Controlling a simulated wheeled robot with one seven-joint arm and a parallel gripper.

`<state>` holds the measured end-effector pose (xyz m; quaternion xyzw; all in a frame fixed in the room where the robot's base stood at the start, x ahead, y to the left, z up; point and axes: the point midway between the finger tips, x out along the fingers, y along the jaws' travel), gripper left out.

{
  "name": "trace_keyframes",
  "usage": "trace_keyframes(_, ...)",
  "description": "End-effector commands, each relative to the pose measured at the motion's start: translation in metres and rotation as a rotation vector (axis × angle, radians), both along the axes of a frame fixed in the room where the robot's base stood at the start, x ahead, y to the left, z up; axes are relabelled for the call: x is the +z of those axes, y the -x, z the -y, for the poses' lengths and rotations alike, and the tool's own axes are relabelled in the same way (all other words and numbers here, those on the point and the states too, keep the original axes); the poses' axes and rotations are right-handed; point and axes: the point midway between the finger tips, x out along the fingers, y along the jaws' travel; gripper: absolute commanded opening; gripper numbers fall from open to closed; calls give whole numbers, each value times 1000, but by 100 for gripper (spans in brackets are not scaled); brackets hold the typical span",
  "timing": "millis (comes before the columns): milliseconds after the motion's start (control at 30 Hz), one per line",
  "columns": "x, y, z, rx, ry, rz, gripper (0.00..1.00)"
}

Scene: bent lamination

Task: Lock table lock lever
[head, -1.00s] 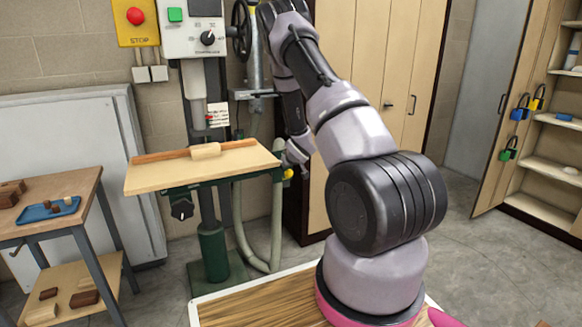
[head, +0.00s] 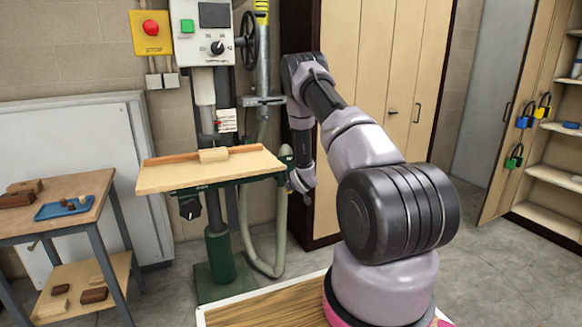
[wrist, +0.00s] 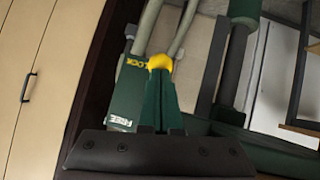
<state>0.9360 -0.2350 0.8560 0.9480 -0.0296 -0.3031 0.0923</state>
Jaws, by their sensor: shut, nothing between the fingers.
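The green machine carries a tilting wooden table (head: 215,170) on a green frame. In the wrist view, the table lock lever has a yellow knob (wrist: 158,62) and dark green parts below it. Beside it is a green plate (wrist: 125,98) marked LOCK at the top and FREE at the bottom. The knob is next to the LOCK word. My gripper (wrist: 160,142) is shut and empty, just below the knob in this view; I cannot tell whether it touches the lever. In the head view my gripper (head: 302,180) hangs at the table's right end, and the yellow knob does not show.
Grey-green hoses (wrist: 183,28) run close behind the lever. A tall cupboard (head: 385,110) stands close to the right of the machine. A side table (head: 80,192) with a blue tray (head: 62,207) is at the left. Open floor lies on the right.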

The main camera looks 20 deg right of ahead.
Motion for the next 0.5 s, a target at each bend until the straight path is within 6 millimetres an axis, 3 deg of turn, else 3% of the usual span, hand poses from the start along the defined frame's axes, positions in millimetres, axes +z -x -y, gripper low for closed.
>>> trace_keyframes(500,-12,-7,-3,6,0,-2,0)
